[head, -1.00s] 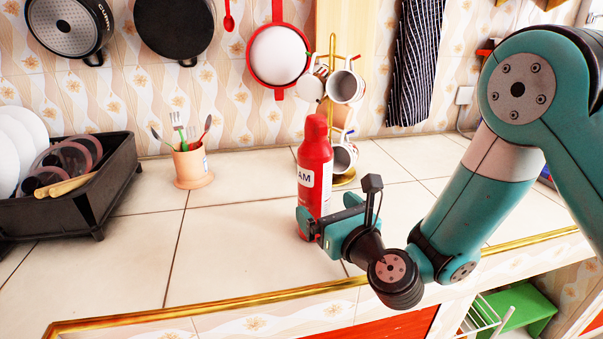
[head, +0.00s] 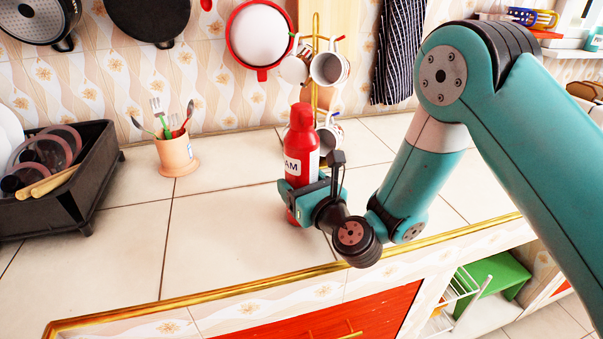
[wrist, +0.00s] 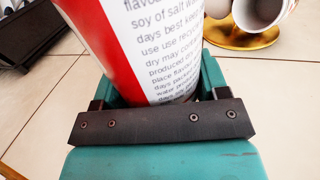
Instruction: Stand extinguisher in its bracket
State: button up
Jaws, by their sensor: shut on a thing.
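The extinguisher, a red bottle with a white label (head: 301,160), stands upright at the counter's middle, in front of the mug stand. My gripper (head: 300,192) is shut around its lower body from the front. In the wrist view the extinguisher's white text label and red side (wrist: 150,45) fill the space between the teal fingers. Its base is partly hidden by the gripper, so I cannot tell whether it touches the counter. I see no bracket in these views.
A gold mug stand (head: 318,70) with several mugs is close behind the extinguisher. A utensil cup (head: 175,155) and a black dish rack (head: 85,185) stand to the left. Pans hang on the wall. The tiled counter (head: 225,230) is clear at front left.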

jog(key=shift+r, duration=0.1)
notch_tip(320, 180, up, 20)
jog(key=p, duration=2)
send_over(307, 118)
jog(key=x, duration=0.2)
jog(key=shift+w, duration=0.15)
jog(key=shift+b, duration=0.3)
notch_tip(307, 118, down, 5)
jog(key=b, duration=0.5)
jog(key=shift+f, duration=0.25)
jog(key=shift+r, duration=0.2)
